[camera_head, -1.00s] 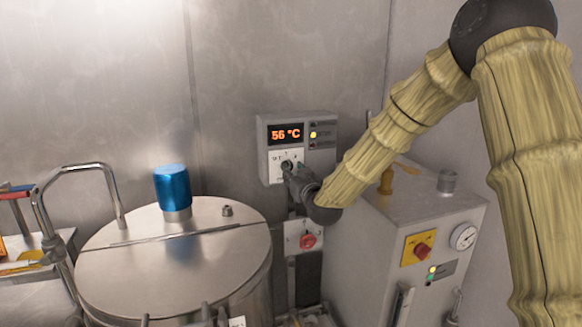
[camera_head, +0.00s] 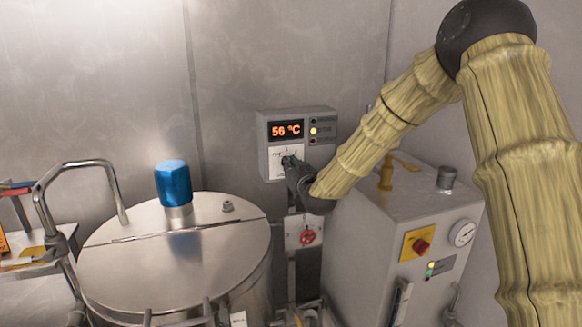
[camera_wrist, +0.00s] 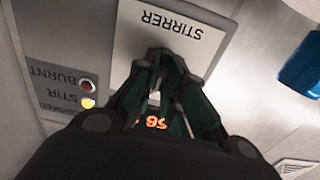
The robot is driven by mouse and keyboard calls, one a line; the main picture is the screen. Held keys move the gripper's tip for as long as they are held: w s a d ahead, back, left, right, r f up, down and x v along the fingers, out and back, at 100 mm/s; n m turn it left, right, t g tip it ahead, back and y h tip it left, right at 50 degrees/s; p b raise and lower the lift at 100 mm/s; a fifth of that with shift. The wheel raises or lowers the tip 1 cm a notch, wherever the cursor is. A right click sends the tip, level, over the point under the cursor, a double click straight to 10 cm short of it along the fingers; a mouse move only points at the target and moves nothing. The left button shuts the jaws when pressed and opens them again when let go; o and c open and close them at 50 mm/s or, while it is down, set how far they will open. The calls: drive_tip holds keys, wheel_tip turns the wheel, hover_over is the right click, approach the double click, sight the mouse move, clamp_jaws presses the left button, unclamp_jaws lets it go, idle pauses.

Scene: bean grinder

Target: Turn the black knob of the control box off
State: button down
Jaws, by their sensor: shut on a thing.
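The control box (camera_head: 325,150) is a grey box on the wall with an orange display (camera_head: 287,130) reading 56 °C and a white dial plate (camera_head: 275,154) below it. My gripper (camera_head: 287,163) is at this plate, shut on the black knob, which its fingers almost wholly hide. In the wrist view the box appears upside down, with the word STIRRER on the white plate (camera_wrist: 185,45). There my gripper's fingers (camera_wrist: 160,65) close in front of the plate and cover the knob, so its pointing direction cannot be read. A yellow lamp (camera_head: 313,131) is lit, marked STIR in the wrist view.
A red knob (camera_head: 308,237) sits on a plate below the box. A steel tank (camera_head: 180,265) with a blue cap (camera_head: 172,183) stands to the left.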

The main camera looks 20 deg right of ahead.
drive_tip(key=shift+a+f+n+b, duration=0.1)
drive_tip(key=shift+n+b, duration=1.95)
drive_tip(key=shift+n, duration=0.2)
drive_tip(key=shift+a+f+n+b, duration=0.1)
drive_tip(key=shift+n+b, duration=1.95)
drive_tip(key=shift+n, duration=0.2)
drive_tip(key=shift+r, duration=0.1)
drive_tip(key=c, duration=1.5)
unclamp_jaws()
drive_tip(key=shift+s, duration=0.1)
drive_tip(key=s, duration=1.2)
drive_tip(key=shift+d, duration=0.25)
